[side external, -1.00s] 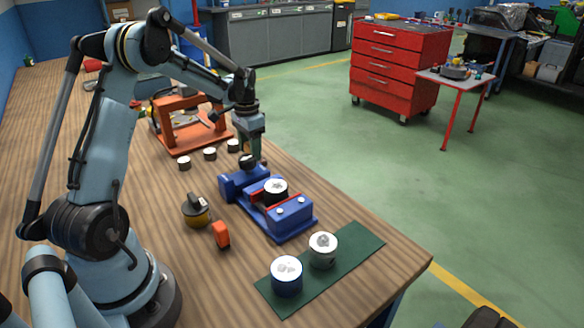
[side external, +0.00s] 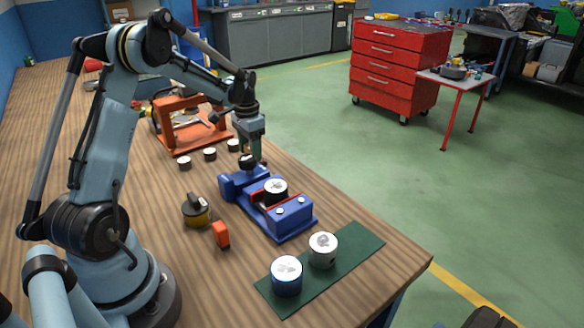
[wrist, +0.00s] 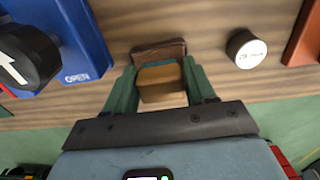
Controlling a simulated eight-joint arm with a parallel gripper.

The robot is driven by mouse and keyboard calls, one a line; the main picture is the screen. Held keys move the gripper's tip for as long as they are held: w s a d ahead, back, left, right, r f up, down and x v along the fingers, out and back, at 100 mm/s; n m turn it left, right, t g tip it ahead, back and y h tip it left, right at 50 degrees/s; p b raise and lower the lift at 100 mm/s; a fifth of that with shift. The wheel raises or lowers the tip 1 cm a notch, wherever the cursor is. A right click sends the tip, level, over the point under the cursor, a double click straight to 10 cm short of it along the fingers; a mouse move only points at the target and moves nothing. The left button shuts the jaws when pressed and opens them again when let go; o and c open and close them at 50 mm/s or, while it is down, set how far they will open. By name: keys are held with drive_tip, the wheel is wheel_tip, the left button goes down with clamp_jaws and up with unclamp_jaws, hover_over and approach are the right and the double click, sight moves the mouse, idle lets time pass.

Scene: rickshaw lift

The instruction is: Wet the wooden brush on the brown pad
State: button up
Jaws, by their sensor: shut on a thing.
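My gripper (wrist: 160,76) shows two green fingers shut on the wooden brush (wrist: 161,84), a tan block between them. A teal strip shows at the brush's far edge. The brown pad (wrist: 158,49) lies just beyond that strip, by the fingertips. The brush overlaps the pad in this view, and I cannot tell whether they touch. In the side external view my gripper (side external: 257,155) is low at the far edge of the wooden bench, behind the blue vise; the brush and pad are too small there to make out.
The blue vise (side external: 290,218) holds a dark cylinder with a white top (side external: 275,186). Several small white-topped cylinders stand left of my gripper, before an orange frame (side external: 175,135). Two larger cylinders stand on a green mat (side external: 355,250). The bench edge drops off close by.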

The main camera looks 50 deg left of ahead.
idle(0.4)
drive_tip(key=shift+r, duration=3.45)
